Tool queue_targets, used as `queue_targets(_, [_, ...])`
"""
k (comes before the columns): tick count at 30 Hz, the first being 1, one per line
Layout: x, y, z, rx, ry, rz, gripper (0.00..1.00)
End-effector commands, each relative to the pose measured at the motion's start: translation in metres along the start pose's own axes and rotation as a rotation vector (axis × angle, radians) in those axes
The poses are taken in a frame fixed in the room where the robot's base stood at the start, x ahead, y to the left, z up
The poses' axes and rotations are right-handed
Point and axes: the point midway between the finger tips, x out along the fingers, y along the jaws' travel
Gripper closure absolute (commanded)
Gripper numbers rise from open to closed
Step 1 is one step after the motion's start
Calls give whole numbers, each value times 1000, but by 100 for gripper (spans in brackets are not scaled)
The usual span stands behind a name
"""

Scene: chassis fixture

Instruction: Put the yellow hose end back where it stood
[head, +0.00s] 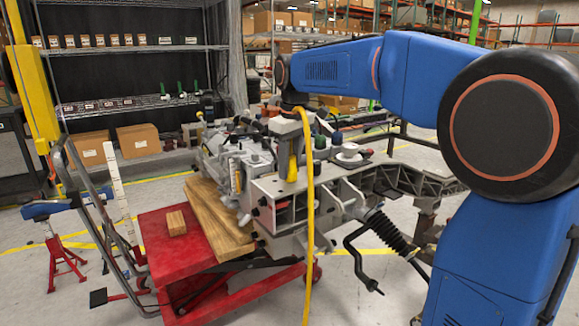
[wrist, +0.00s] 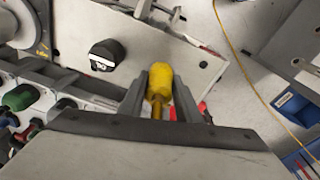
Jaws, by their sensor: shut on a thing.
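The yellow hose end (wrist: 159,82) shows in the wrist view between the two grey fingers of my gripper (wrist: 160,92), which is shut on it. In the head view the hose end (head: 293,168) hangs upright below my gripper (head: 292,155), above the grey chassis fixture (head: 276,188). The yellow hose (head: 308,230) loops over and runs down in front of the fixture. In the wrist view a grey plate with a black knob (wrist: 105,55) lies beside the hose end. I cannot tell whether the hose end touches the fixture.
A red lift cart (head: 160,243) with wooden blocks (head: 212,215) stands under the fixture. Small parts with green and red caps (wrist: 20,97) crowd the left of the wrist view. A black bellows and crank (head: 385,232) stick out at the right. Shelves (head: 135,48) stand behind.

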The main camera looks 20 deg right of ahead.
Motion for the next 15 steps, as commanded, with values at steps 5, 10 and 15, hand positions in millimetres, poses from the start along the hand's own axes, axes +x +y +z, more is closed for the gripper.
queue_targets(5, [2,0,0,0,-1,0,100])
queue_targets(10, [2,0,0,0,-1,0,51])
queue_targets(15, [2,0,0,0,-1,0,51])
